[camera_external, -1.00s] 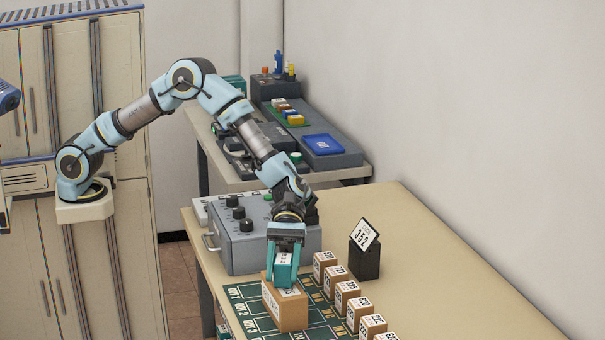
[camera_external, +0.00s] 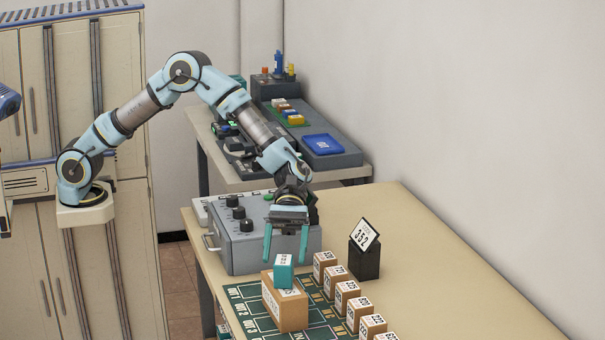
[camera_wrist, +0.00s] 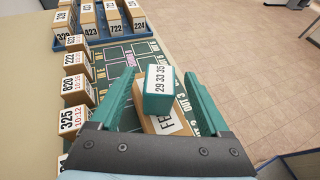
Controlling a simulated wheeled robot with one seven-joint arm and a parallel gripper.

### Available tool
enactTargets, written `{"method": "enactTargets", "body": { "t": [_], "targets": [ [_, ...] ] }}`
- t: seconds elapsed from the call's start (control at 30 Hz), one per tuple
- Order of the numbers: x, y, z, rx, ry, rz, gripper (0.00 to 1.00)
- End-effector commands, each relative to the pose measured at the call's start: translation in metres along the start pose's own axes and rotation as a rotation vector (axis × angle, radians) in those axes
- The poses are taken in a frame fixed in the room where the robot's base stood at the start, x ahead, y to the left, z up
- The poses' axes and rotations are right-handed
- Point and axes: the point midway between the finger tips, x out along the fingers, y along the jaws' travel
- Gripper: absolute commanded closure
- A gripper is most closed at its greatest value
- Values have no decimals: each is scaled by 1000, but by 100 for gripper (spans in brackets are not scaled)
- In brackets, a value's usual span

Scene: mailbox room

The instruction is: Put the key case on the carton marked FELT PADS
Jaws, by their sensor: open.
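The key case appears to be the small teal box with a white number label; it (camera_external: 284,271) rests on top of a brown carton (camera_external: 287,311) on the green mat. In the wrist view the teal box (camera_wrist: 160,88) reads 29 33 35, and the carton under it (camera_wrist: 168,124) shows a label starting with F, the rest hidden. My gripper (camera_external: 286,259) is open, with its teal fingers raised around and just above the teal box. In the wrist view the fingers (camera_wrist: 160,92) are spread wide on both sides of it, apart from it.
Several small numbered boxes (camera_external: 347,297) stand in a row right of the carton. A grey control box (camera_external: 262,247) with knobs stands behind it. A black stand with a number card (camera_external: 365,258) is at the right. The table's right side is clear.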

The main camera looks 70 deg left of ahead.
Motion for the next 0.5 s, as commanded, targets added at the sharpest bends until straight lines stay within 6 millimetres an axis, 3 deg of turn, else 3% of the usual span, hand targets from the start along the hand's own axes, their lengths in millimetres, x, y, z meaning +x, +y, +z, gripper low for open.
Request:
{"method": "enactTargets", "body": {
  "t": [0.2, 0.5],
  "targets": [
    [-44, 0, -2, 1, 1, 3, 20],
    [-70, 0, 0, 0, 1, -1, 20]
  ]
}}
